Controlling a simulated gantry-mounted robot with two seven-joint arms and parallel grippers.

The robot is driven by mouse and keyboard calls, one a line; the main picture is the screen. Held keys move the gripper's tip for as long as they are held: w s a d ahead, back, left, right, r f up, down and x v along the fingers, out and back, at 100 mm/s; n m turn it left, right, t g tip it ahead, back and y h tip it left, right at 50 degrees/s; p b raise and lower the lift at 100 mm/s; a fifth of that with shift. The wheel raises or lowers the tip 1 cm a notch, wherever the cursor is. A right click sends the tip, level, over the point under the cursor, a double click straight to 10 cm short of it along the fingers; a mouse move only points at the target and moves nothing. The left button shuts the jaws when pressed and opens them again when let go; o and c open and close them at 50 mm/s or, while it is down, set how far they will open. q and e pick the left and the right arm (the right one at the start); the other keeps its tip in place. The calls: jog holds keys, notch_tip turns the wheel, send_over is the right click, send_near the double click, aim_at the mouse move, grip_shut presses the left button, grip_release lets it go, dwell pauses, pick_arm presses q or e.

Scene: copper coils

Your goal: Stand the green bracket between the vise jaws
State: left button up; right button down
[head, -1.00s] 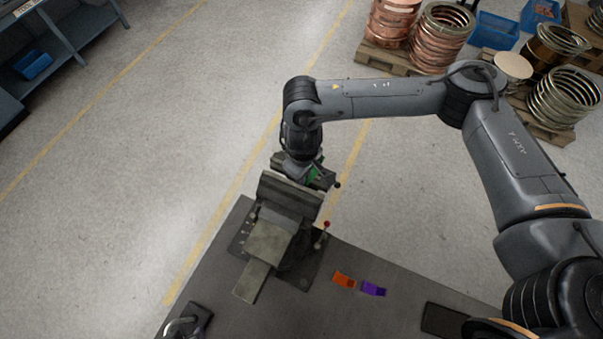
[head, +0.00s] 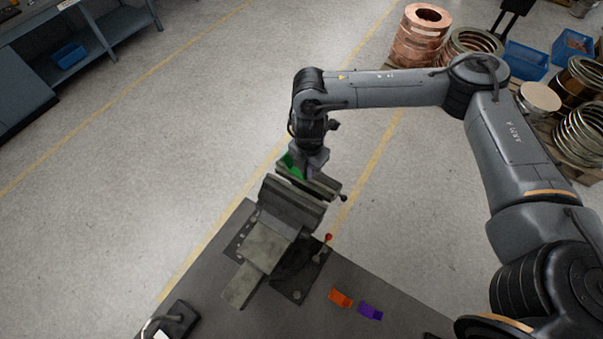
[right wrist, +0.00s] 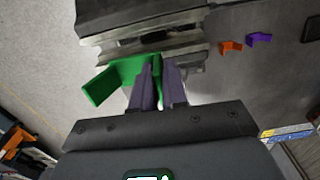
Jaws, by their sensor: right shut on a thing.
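The green bracket (head: 291,166) shows beside my right gripper (head: 313,172) at the far jaw of the vise (head: 288,206). In the right wrist view my right gripper (right wrist: 158,72) is shut on the green bracket (right wrist: 112,80), with one flange sticking out to the left. The bracket's upper edge is close to the vise jaws (right wrist: 140,40) in that view. I cannot tell whether it touches them or how far it sits in the gap. The gripper hides part of the bracket. My left gripper is not in view.
An orange bracket (head: 340,297) and a purple bracket (head: 370,311) lie on the dark table (head: 215,312) right of the vise. A red-knobbed lever (head: 327,238) and a black-knobbed handle (head: 342,198) stick out from the vise.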

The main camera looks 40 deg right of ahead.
jog(key=shift+d+f+n+b, duration=0.2)
jog(key=shift+f+n+b, duration=0.1)
jog(key=shift+f+b, duration=0.1)
notch_tip(320, 180, down, 4)
jog(key=b, duration=0.3)
jog(key=shift+r+b, duration=0.1)
jog(key=shift+b, duration=0.3)
notch_tip(320, 180, down, 2)
jog(key=shift+f+b, duration=0.1)
jog(key=shift+b, duration=0.3)
jog(key=shift+p, duration=0.3)
dwell(0.4)
dwell(0.4)
dwell(0.4)
